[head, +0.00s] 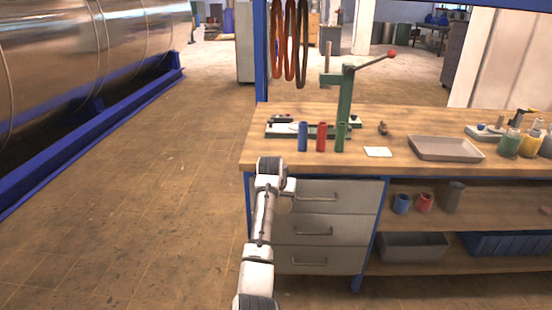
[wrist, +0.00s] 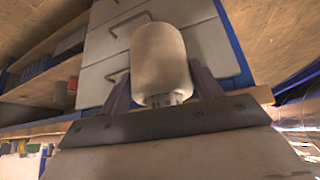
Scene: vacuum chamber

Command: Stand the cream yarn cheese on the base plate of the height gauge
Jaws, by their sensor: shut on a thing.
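My gripper (wrist: 163,98) is shut on the cream yarn cheese (wrist: 160,55), a pale rounded cylinder between its two fingers in the wrist view. In the head view the cheese (head: 284,204) shows small, in front of the drawers and below the bench top, beside my gripper (head: 285,193). A green stand (head: 345,95) with a column and a red-knobbed lever rises from the bench. I cannot tell for sure which of these is the height gauge's base plate.
Blue (head: 303,136), red (head: 321,137) and green (head: 340,137) cylinders stand along the bench front, before the plate and stand. A white card (head: 378,152), a shallow tray (head: 446,149) and several jars (head: 509,144) are farther right. The drawer cabinet (head: 325,226) is close to my arm.

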